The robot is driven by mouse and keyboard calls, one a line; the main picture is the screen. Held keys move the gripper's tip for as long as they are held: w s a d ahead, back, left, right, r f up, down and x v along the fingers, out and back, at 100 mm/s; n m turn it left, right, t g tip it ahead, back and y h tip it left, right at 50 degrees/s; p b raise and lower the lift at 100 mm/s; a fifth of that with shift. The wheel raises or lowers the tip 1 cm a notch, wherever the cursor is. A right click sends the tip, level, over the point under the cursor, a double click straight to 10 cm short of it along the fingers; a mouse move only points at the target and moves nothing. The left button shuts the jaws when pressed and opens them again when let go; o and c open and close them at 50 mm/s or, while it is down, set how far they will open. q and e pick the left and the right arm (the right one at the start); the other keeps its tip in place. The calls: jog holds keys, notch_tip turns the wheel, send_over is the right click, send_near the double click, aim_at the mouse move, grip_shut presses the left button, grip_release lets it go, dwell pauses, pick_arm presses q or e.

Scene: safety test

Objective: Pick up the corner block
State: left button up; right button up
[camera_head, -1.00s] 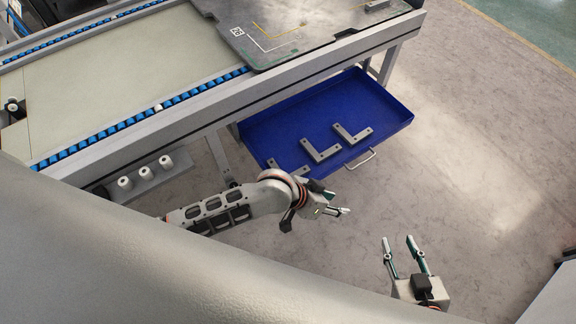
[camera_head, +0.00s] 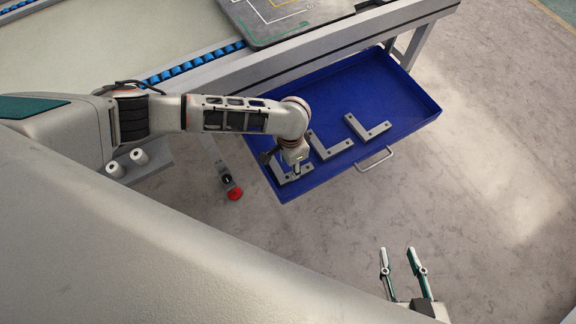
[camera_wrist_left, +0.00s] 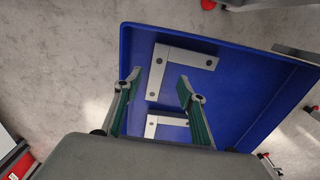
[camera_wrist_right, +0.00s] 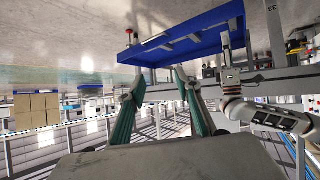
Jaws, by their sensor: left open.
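Several grey L-shaped corner blocks lie in the blue drawer (camera_head: 405,110): a right one (camera_head: 372,131), a middle one (camera_head: 334,150) and a left one (camera_head: 282,179). My left gripper (camera_head: 296,172) is above the left block and partly hides it. In the left wrist view my left gripper (camera_wrist_left: 160,77) is open, its fingers apart over the drawer. One block (camera_wrist_left: 190,56) shows beyond the fingertips, and another (camera_wrist_left: 168,120) shows between the fingers, partly hidden by my wrist. Contact cannot be told. My right gripper (camera_head: 399,258) is open and empty above the floor, away from the drawer.
The drawer's handle (camera_head: 376,159) sticks out at the front. The workbench edge (camera_head: 340,45) runs behind the drawer. A red button (camera_head: 235,194) and white rollers (camera_head: 127,163) are left of the drawer. The floor to the right is clear.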

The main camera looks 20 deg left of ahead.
aim_at(290, 176)
pick_arm(q)
jog(key=f+b, duration=0.1)
jog(key=f, duration=0.1)
jog(key=f+b, duration=0.1)
jog(key=f, duration=0.1)
jog(key=s+f+b, duration=0.1)
jog(key=f, duration=0.1)
jog(key=shift+d+f, duration=0.1)
jog(key=shift+w+f, duration=0.1)
jog(key=shift+f, duration=0.25)
jog(key=shift+w+f+b, duration=0.1)
jog(key=shift+b, duration=0.2)
jog(key=shift+w+r, duration=0.15)
jog(key=shift+r, duration=0.05)
grip_shut()
pick_arm(e)
jog(key=a+r, duration=0.1)
jog(key=w+a+r+m+y, duration=0.1)
jog(key=a, duration=0.1)
jog(key=shift+w+t, duration=0.2)
jog(key=shift+t, duration=0.2)
